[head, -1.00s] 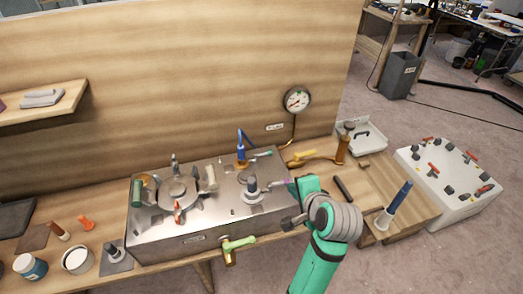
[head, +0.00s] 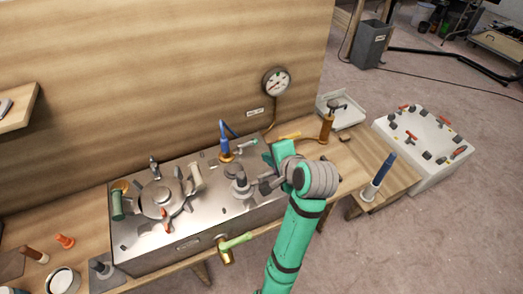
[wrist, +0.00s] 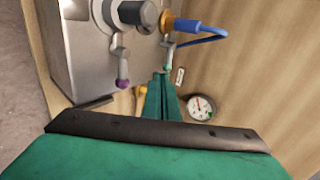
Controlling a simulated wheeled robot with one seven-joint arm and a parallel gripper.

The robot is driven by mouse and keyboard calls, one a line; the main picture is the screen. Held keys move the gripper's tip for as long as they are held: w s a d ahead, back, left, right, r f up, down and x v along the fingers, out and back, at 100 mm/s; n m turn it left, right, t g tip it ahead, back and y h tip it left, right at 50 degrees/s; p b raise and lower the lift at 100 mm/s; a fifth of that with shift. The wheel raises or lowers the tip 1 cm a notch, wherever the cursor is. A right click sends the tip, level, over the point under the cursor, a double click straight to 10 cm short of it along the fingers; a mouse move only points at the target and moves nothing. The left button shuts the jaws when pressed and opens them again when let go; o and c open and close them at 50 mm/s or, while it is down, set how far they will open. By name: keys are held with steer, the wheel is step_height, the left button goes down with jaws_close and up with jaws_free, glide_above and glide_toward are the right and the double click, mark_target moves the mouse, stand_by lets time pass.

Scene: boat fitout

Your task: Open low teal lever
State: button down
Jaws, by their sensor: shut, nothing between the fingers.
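A small lever with a teal tip (head: 248,144) stands at the back right of the steel box (head: 190,238), beside the blue handle. In the wrist view its teal tip (wrist: 168,68) is just beyond my fingertips; I cannot tell whether they touch. My gripper (wrist: 162,80) is shut and empty, its teal fingers together. In the head view the gripper (head: 268,159) is mostly hidden behind my wrist, over the box's right end. A light green lever (head: 236,241) on a brass body sits low on the box's front.
A blue handle on an orange base (head: 226,146) stands close left of the teal-tipped lever. A grey post (head: 240,186) and a purple-tipped lever (wrist: 122,82) are nearby. A gauge (head: 277,82) hangs on the wooden wall behind. Brass piping (head: 308,139) runs at right.

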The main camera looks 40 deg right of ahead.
glide_toward(245, 146)
steer(key=d+f, duration=0.2)
steer(key=shift+s+d+f, duration=0.1)
steer(key=shift+s+f, duration=0.05)
steer(key=shift+f, duration=0.25)
steer(key=w, duration=0.3)
steer(key=shift+w+d+f, duration=0.15)
steer(key=shift+d+f, duration=0.25)
steer(key=shift+w+d+f, duration=0.1)
steer(key=shift+w, duration=0.45)
